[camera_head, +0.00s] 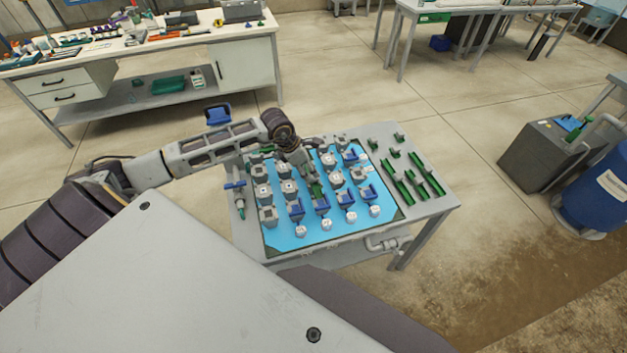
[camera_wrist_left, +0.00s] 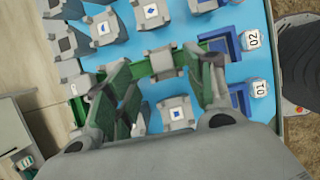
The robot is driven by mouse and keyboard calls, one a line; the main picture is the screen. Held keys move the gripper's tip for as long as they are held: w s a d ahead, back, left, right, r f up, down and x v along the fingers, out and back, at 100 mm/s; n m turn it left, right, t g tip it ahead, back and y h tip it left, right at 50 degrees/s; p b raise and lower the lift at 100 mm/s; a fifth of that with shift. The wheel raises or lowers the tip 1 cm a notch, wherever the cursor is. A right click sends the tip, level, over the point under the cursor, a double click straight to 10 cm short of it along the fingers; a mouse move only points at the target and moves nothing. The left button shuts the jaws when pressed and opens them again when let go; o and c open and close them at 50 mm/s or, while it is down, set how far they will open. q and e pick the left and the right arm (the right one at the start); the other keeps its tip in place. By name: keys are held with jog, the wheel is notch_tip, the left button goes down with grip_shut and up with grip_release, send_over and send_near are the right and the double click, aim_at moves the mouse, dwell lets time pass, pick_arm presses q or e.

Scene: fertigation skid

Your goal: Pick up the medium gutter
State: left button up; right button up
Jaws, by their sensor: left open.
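Several green gutter pieces of different lengths (camera_head: 397,185) lie on the grey table's right side. I cannot tell which is the medium one. My left gripper (camera_head: 314,185) is above the blue mat, among the grey blocks and blue holders, away from those pieces. In the left wrist view its two fingers (camera_wrist_left: 172,98) are spread apart. A grey block (camera_wrist_left: 163,62) shows beyond and between them, with a green strip (camera_wrist_left: 147,70) running across beside it. The fingers partly hide that strip, and I cannot tell whether they touch anything. My right gripper is not in view.
The blue mat (camera_head: 283,235) carries several grey blocks, blue holders and white numbered caps (camera_head: 327,226). Short green fittings (camera_head: 394,152) stand at the table's back right. A grey pipe (camera_head: 383,245) sits at the front edge. A blue drum (camera_head: 598,195) stands at the right.

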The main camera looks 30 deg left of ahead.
aim_at(312, 176)
pick_arm(q)
jog(key=shift+f, duration=0.15)
jog(key=shift+p+x, duration=0.55)
jog(key=shift+x, duration=1.9)
jog(key=shift+s, duration=0.15)
jog(key=c, duration=1.1)
notch_tip(312, 176, up, 9)
jog(key=shift+f+b, duration=0.15)
jog(key=shift+b, duration=0.45)
jog(key=shift+r, duration=0.6)
